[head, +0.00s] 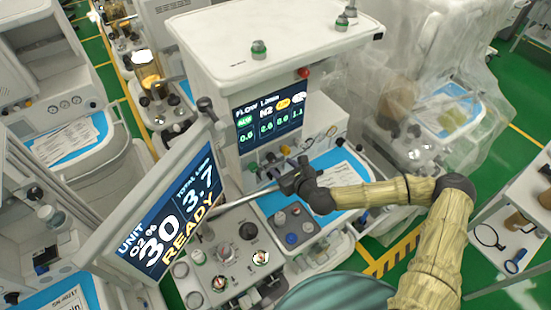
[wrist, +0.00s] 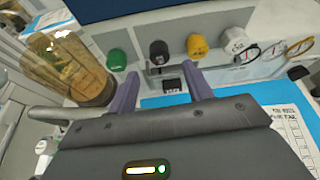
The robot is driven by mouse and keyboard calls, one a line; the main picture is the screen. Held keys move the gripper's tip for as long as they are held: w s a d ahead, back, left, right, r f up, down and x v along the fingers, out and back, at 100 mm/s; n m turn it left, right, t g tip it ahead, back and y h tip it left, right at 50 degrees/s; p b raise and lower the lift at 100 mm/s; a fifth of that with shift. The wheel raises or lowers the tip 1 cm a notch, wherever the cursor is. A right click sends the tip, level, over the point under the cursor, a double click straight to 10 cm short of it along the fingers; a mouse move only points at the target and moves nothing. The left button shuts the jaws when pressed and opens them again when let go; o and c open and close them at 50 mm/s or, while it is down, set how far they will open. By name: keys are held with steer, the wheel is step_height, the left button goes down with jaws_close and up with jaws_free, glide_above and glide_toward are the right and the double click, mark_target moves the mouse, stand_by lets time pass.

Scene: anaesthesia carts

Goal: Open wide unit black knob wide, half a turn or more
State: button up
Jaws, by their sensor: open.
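The wide unit's black knob (wrist: 159,52) is on the white front panel in the wrist view, between a green knob (wrist: 117,59) and a yellow knob (wrist: 197,46). My gripper (wrist: 159,84) is open and empty, its two purple fingers spread apart. The black knob appears ahead of the gap between them, with no visible contact. In the head view my gripper (head: 283,174) is in front of the panel below the flow display (head: 269,117). The N2 column there seems to read 2.0. The gripper partly hides the knob row.
A white knob (wrist: 235,40) sits right of the yellow one. An amber canister (wrist: 68,68) stands close at the left. A blue worktop with a paper sheet (wrist: 292,128) lies below right. A tilted READY screen (head: 165,215) stands left of my arm.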

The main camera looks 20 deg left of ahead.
mark_target(273, 160)
steer(key=shift+p+x, duration=0.9)
steer(key=shift+x, duration=2)
steer(key=shift+f, duration=0.1)
steer(key=shift+c, duration=0.4)
